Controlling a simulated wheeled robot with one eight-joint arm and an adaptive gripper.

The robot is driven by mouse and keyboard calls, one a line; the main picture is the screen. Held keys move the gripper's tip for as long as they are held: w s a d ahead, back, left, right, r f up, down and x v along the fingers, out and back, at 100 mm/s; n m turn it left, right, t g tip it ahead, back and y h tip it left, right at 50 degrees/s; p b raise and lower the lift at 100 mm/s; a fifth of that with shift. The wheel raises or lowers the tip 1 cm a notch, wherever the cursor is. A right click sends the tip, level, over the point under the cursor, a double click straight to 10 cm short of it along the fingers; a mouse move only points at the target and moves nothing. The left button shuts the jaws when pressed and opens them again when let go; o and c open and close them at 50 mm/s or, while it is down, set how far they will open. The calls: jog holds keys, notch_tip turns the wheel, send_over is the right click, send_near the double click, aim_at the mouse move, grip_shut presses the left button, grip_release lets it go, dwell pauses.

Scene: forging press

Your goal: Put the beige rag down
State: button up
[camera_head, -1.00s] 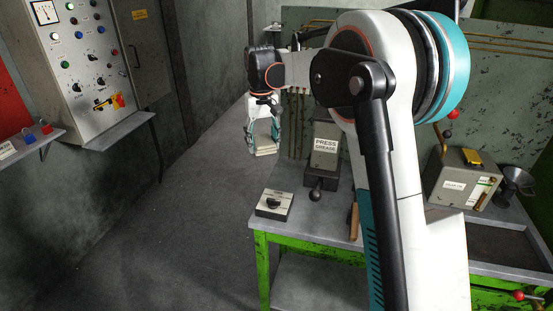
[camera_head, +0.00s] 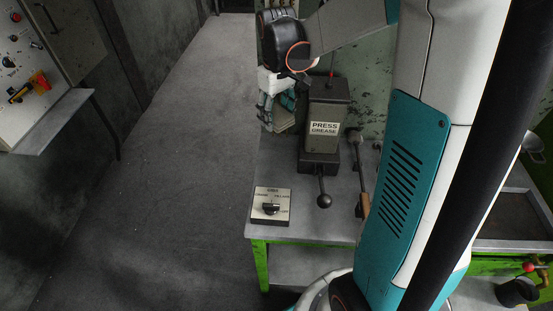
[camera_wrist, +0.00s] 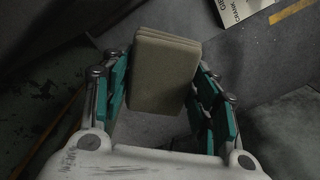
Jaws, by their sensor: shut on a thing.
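The beige rag (camera_wrist: 163,75) is a folded, layered block between the teal fingers of my gripper (camera_wrist: 165,85) in the wrist view. My gripper is shut on it. In the head view my gripper (camera_head: 280,115) is at the left back of the green workbench, just left of the press grease dispenser. There the rag (camera_head: 285,122) shows only partly behind the fingers. I cannot tell whether the rag touches the bench.
The press grease dispenser (camera_head: 324,142) stands on the workbench (camera_head: 320,228) with a black-knobbed lever. A selector box (camera_head: 271,206) sits at the front left corner. A wooden-handled tool (camera_head: 362,204) lies further right. Grey floor (camera_head: 170,160) is open to the left.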

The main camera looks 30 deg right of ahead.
aim_at(277, 163)
notch_tip(277, 163, down, 19)
jog(key=b, duration=0.5)
jog(key=shift+r+b, duration=0.15)
jog(key=shift+b, duration=0.15)
jog(key=shift+f, duration=0.2)
jog(key=o, duration=1.2)
jog(key=shift+w, duration=0.1)
notch_tip(277, 163, up, 12)
jog(key=p, duration=0.4)
jog(key=shift+r, duration=0.25)
